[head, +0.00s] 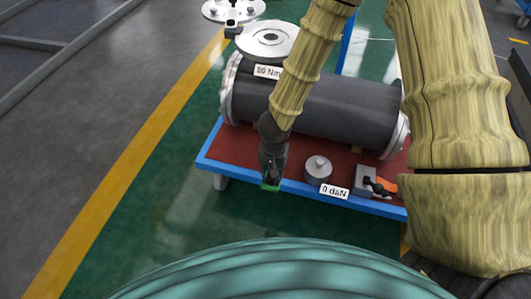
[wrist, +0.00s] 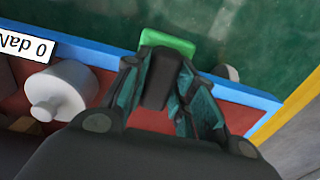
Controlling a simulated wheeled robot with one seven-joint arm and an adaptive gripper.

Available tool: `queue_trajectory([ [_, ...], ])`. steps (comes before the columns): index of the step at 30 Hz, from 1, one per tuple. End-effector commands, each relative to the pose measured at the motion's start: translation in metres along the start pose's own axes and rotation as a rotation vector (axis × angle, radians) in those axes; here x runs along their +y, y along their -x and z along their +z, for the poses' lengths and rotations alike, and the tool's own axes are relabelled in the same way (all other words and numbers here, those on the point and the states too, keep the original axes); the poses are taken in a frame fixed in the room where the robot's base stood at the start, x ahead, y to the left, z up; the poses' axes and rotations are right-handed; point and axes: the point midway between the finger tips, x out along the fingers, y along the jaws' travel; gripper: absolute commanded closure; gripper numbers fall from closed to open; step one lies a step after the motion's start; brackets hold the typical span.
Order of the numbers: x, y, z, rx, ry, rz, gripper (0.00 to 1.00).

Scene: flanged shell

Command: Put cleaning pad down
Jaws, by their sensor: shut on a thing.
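My gripper (head: 271,180) is in front of the cylinder, over the front edge of the blue-framed table (head: 220,161). It is shut on the cleaning pad (head: 270,186), a small thing with a green face showing below the fingertips. In the wrist view the green part of the pad (wrist: 168,43) shows beyond the fingers (wrist: 163,85), with a dark part between them. The pad overlaps the table's blue edge in both views. I cannot tell whether it touches the table.
A large dark flanged cylinder (head: 335,105) lies on the red tabletop. A grey knobbed weight (head: 318,170) with a "0 daN" label (head: 334,191) stands right of my gripper. A grey block with an orange part (head: 372,183) is farther right. The green floor (head: 140,235) is clear at left.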

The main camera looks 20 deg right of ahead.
Motion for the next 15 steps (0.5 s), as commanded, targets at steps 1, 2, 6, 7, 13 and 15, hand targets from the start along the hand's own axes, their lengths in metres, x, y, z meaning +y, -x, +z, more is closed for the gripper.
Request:
queue_trajectory([
  [1,-0.004,-0.002,-0.008,0.001,-0.004,-0.001,1.00],
  [2,-0.006,-0.002,-0.012,0.002,-0.004,-0.001,1.00],
  [6,-0.016,-0.005,-0.032,0.001,-0.004,-0.002,1.00],
  [7,-0.018,-0.005,-0.036,0.002,-0.004,-0.003,1.00],
  [13,-0.034,-0.010,-0.069,0.001,-0.004,-0.003,1.00],
  [15,-0.040,-0.012,-0.082,0.002,-0.004,-0.002,1.00],
])
